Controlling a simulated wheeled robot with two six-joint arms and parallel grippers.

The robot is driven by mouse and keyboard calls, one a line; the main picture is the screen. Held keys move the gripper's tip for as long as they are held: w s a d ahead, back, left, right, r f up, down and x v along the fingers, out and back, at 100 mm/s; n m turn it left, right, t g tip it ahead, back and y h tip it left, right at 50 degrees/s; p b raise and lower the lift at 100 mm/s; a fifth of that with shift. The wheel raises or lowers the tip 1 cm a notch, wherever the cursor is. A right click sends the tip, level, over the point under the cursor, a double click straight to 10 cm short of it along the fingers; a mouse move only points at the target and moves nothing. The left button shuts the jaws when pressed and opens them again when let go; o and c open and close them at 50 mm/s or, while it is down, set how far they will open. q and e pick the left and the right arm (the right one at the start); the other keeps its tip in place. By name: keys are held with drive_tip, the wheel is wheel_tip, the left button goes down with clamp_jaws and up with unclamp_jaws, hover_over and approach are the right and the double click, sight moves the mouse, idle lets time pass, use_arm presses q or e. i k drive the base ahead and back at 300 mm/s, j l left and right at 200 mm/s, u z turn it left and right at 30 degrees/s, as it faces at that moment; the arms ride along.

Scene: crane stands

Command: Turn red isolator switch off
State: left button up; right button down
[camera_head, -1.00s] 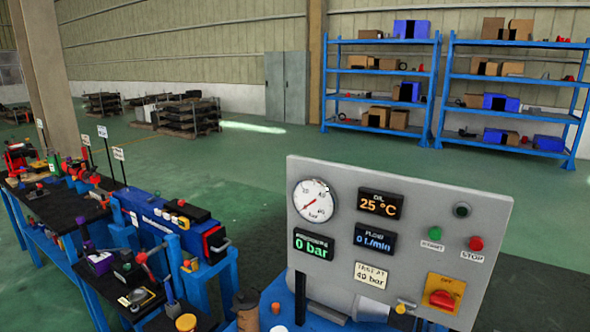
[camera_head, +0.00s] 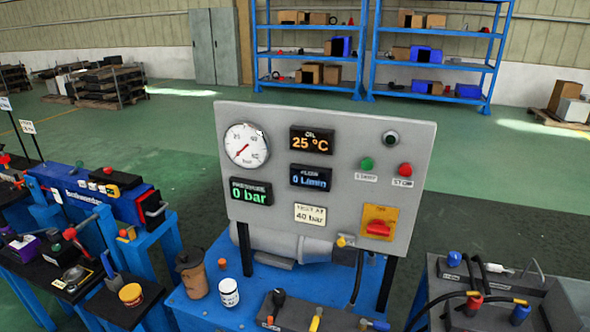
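The red isolator switch (camera_head: 378,229) is a red knob on a yellow square plate. It sits at the lower right of the grey control panel (camera_head: 345,155) in the head view. The knob looks roughly horizontal; the lettering on its plate is too small to read now. The panel also bears a round gauge, a green START button (camera_head: 367,164) and a red STOP button (camera_head: 405,170). Its displays read 25 °C, 0 L/min and 0 bar, and a label reads 40 bar. Neither of my grippers is in view.
The panel stands on a blue bench (camera_head: 205,308) holding a grey cylinder, a brown jar, a white jar (camera_head: 229,293) and a valve block. Cluttered benches stand to the left, and another with hoses (camera_head: 470,300) to the right. Blue shelves (camera_head: 305,50) stand far behind across open green floor.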

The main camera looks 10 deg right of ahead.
sight(378, 227)
drive_tip(key=i+z, duration=0.1)
drive_tip(key=z, duration=1.15)
